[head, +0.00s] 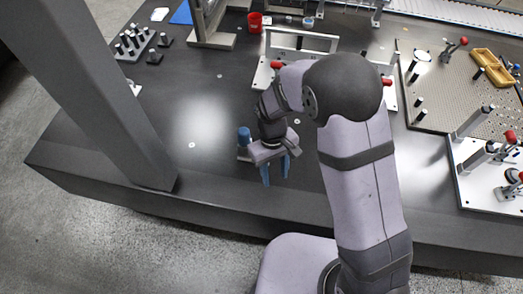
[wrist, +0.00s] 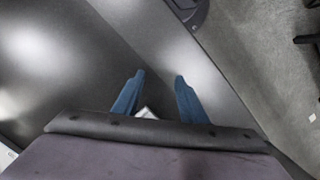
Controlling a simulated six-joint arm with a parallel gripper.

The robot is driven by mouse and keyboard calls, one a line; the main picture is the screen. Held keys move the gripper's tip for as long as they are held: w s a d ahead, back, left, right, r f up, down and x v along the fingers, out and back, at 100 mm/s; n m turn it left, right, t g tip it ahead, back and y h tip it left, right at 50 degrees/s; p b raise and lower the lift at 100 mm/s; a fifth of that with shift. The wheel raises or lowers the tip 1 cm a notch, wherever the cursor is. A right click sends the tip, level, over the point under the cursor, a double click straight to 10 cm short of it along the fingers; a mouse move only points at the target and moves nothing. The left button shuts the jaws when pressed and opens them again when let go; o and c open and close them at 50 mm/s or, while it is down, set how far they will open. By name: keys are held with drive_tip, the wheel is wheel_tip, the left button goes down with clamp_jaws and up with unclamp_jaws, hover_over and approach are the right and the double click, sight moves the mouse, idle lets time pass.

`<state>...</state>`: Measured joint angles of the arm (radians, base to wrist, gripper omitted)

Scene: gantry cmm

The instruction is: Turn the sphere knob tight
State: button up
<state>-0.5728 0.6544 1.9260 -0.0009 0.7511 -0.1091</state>
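My gripper (head: 276,180) is over the dark table near its front edge, left of my upper arm. Its two blue fingers are apart, with nothing clearly gripped. The fingers also show apart in the wrist view (wrist: 159,76), over bare table. A small pale patch shows low between them; I cannot tell what it is. I cannot tell which knob is the sphere knob.
A blue-topped piece (head: 244,135) shows just left of my gripper. A white frame fixture with red knobs (head: 276,65) stands behind, partly hidden by my arm. A perforated plate (head: 445,90) lies at the back right. A grey column rises at left. The table's left middle is clear.

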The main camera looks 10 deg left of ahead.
drive_tip(key=w+a+r+n, duration=0.1)
drive_tip(key=w+a, duration=0.1)
drive_tip(key=w, duration=0.1)
drive_tip(key=w+a+r+n+t+y, duration=0.1)
drive_tip(key=w+a+r, duration=0.1)
drive_tip(key=w, duration=0.1)
drive_tip(key=w+a+r+n+t, duration=0.1)
drive_tip(key=w+a, duration=0.1)
drive_tip(key=w, duration=0.1)
drive_tip(key=shift+w+r, duration=0.15)
drive_tip(key=shift+w, duration=0.2)
drive_tip(key=shift+r+n, duration=0.1)
drive_tip(key=shift+n, duration=0.4)
drive_tip(key=shift+s+d+n, duration=0.1)
drive_tip(key=shift+s+n, duration=0.05)
drive_tip(key=shift+n, duration=0.75)
drive_tip(key=shift+f+p, duration=0.8)
drive_tip(key=shift+f, duration=2.9)
clamp_jaws()
